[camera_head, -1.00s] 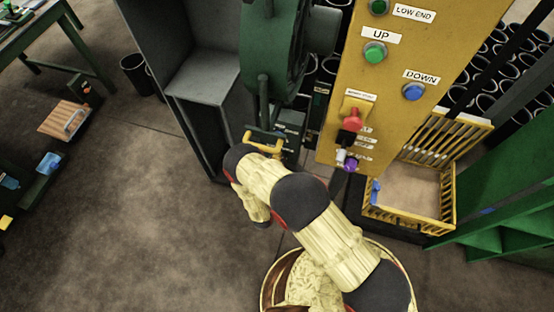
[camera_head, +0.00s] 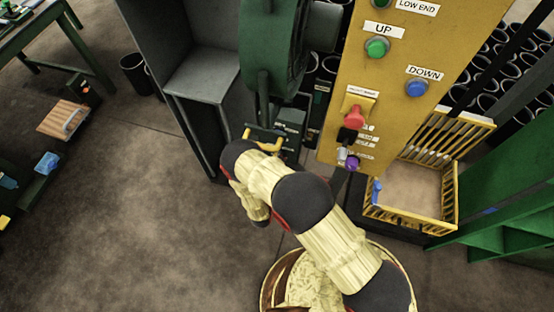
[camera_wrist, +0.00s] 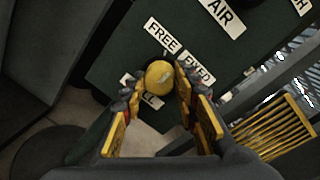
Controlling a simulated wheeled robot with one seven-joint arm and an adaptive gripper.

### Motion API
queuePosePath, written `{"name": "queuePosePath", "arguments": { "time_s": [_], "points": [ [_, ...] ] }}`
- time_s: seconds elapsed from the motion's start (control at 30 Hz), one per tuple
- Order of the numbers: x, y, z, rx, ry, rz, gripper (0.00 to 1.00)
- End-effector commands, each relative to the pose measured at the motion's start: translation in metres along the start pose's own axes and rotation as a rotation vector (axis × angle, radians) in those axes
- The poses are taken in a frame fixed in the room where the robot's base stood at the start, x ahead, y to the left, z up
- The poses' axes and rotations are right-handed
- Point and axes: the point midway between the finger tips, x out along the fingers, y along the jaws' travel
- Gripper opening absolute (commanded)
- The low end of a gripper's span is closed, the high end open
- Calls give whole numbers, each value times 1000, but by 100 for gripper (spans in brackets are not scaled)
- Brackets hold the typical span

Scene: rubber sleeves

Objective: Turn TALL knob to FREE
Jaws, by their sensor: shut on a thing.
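A yellow knob (camera_wrist: 160,73) stands on a dark green panel (camera_wrist: 125,62) in the wrist view. A FREE label (camera_wrist: 162,35) is just above it and a FIXED label (camera_wrist: 195,70) to its right. A label below it, ending in "LL", is partly covered by my left finger. My gripper (camera_wrist: 157,92) has a finger on each side of the knob and is shut on it. I cannot tell which label the knob points to. In the head view my gripper (camera_head: 264,141) is at the green machine (camera_head: 272,60), and my arm hides the knob.
A yellow control panel (camera_head: 350,25) with UP, DOWN and red buttons stands right of my gripper. A yellow slatted crate (camera_head: 408,218) is below it. A grey cabinet (camera_head: 203,80) is on the left.

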Motion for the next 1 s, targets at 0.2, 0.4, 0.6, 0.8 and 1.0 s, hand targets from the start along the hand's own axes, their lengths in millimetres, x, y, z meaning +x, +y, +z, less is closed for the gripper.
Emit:
{"name": "queuePosePath", "arguments": {
  "time_s": [0.2, 0.4, 0.6, 0.8, 1.0],
  "points": [
    [0, 1, 1, -197, 16, 5, 5],
    [0, 1, 2, -352, 28, 8, 5],
    [0, 1, 2, -466, 38, 11, 5],
    [0, 1, 2, -531, 42, 13, 5],
    [0, 1, 2, -556, 44, 14, 5]
  ]
}}
